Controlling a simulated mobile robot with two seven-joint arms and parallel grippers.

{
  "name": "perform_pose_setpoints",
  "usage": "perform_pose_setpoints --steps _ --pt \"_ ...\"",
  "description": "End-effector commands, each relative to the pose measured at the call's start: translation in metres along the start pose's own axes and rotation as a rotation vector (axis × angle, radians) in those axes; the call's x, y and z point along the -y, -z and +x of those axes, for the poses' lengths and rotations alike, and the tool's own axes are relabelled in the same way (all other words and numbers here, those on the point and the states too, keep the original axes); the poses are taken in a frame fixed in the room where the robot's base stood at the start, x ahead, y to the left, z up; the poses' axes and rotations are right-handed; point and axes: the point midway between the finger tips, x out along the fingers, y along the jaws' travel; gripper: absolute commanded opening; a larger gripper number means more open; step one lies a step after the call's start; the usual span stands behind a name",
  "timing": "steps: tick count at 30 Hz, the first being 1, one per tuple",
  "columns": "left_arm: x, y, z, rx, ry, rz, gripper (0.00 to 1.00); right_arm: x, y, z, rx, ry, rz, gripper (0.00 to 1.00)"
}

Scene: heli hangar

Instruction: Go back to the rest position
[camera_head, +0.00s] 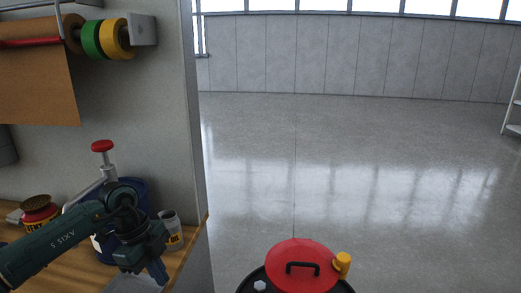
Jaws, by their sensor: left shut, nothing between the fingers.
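My left gripper (158,271) comes in from the lower left over the wooden workbench (84,272). It is shut and empty, with its fingers pointing down near the front edge of the bench. Behind it stands a blue container (138,190), partly hidden by my arm, and a pump-like tool with a red knob (102,146). A small grey can with a label (170,230) stands just right of my gripper. My right gripper is not in view.
A red lid with a black handle (302,266) and a yellow knob (342,264) shows at the bottom. Tape rolls and brown paper (38,90) hang on the wall. The floor (350,170) beyond is clear.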

Motion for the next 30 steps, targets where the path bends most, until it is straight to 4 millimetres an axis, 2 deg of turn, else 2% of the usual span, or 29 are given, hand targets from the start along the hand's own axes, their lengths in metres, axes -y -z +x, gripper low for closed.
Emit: perform_pose_setpoints --steps 1,2,3,5,6,9,12,14,16,20,23,24,27,30 --pt "-0.004 0.033 0.024 -0.131 0.007 0.084 0.00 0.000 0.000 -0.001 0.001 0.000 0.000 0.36" --pt "-0.006 0.054 0.035 -0.217 0.025 0.132 0.00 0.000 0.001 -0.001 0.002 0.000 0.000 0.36" --pt "-0.009 0.083 0.047 -0.337 0.056 0.191 0.00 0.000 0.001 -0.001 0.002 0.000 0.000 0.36" --pt "-0.015 0.128 0.059 -0.530 0.124 0.263 0.00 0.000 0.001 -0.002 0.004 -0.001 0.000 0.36" --pt "-0.019 0.157 0.062 -0.666 0.188 0.294 0.00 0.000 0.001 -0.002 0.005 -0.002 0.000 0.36" --pt "-0.025 0.214 0.056 -0.965 0.391 0.290 0.00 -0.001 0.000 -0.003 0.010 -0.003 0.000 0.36" --pt "-0.023 0.241 0.040 -1.178 0.628 0.169 0.00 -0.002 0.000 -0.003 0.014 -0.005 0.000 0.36" --pt "-0.020 0.242 0.033 -1.252 0.772 0.047 0.00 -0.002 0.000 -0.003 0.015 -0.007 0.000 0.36" --pt "-0.017 0.231 0.031 -1.283 0.925 -0.135 0.00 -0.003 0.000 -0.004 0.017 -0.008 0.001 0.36" --pt "-0.024 0.186 0.053 -1.185 1.117 -0.537 0.00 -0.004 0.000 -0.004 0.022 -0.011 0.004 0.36" --pt "-0.050 0.146 0.092 -1.008 1.145 -0.844 0.00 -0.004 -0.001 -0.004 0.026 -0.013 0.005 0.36" --pt "-0.065 0.132 0.110 -0.926 1.127 -0.951 0.00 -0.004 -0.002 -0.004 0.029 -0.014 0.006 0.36" --pt "-0.107 0.110 0.149 -0.752 1.041 -1.144 0.00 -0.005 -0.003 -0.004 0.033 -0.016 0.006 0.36" --pt "-0.141 0.101 0.175 -0.637 0.948 -1.251 0.00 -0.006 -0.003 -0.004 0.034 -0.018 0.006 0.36"
